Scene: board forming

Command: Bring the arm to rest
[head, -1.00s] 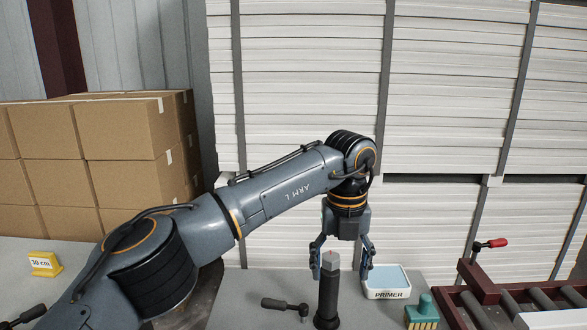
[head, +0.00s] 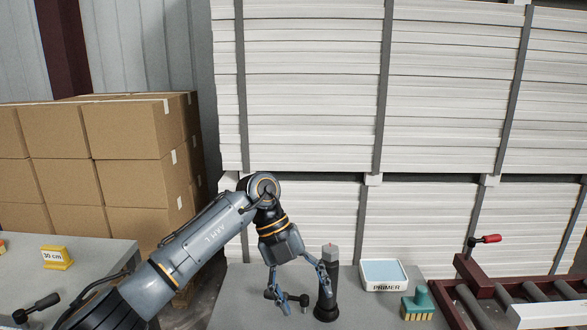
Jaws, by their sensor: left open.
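My left arm comes in from the lower left, and its left gripper (head: 304,307) points down over the grey table (head: 368,313). The gripper is open, with its fingers spread and nothing seen between them. A black-handled tool (head: 291,297) lies on the table, partly behind the fingers. My right gripper does not show.
A white primer tray (head: 386,286) and a teal brush (head: 419,301) lie right of the post. A dark red roller frame (head: 490,290) stands at the right. Brown boxes (head: 120,140) and white board stacks (head: 300,90) fill the back.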

